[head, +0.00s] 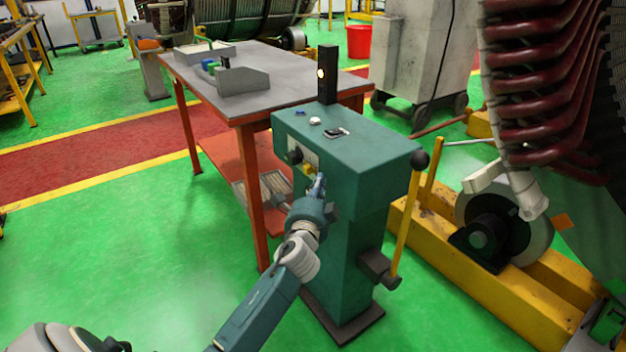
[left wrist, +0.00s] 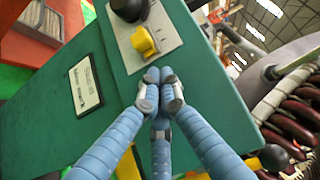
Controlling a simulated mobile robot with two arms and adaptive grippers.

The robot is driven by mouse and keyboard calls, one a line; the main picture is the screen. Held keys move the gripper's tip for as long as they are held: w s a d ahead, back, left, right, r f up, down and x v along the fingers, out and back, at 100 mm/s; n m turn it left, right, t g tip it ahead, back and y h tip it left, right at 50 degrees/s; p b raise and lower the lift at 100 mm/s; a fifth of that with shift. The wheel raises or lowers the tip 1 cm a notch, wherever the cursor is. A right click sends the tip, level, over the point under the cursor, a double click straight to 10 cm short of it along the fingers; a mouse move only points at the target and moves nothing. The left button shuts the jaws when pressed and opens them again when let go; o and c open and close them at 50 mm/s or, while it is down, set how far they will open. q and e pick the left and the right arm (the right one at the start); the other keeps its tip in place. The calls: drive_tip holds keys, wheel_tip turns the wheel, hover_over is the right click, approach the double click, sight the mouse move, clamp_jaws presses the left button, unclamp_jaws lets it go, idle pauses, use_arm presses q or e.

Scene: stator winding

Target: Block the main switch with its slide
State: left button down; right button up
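The main switch looks to be the black round knob (head: 295,156) on a light plate on the front of the green control cabinet (head: 345,195). In the left wrist view the knob (left wrist: 130,8) is cut by the top edge. Just below it is the yellow slide (left wrist: 143,41), which also shows in the head view (head: 307,170). My left gripper (head: 319,182) is at the cabinet front. In the left wrist view its blue fingers (left wrist: 160,80) meet at the tips just below the slide, with nothing visible between them. I cannot tell whether they touch the slide. My right gripper is not in view.
A yellow lever (head: 407,225) with a black ball stands at the cabinet's right side. A grey-topped table (head: 270,95) with orange legs is behind it. A yellow frame (head: 500,285) with a roller lies to the right. The green floor at left is clear.

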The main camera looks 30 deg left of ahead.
sight(314, 170)
use_arm(q)
drive_tip(key=shift+w+a, duration=0.15)
drive_tip(key=shift+a, duration=0.4)
drive_tip(key=shift+w+a, duration=0.15)
drive_tip(key=shift+a, duration=0.4)
drive_tip(key=shift+w+a, duration=0.1)
drive_tip(key=shift+a, duration=0.1)
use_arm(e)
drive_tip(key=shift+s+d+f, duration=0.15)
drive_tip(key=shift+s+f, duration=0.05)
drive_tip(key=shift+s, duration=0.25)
use_arm(q)
drive_tip(key=shift+a, duration=0.15)
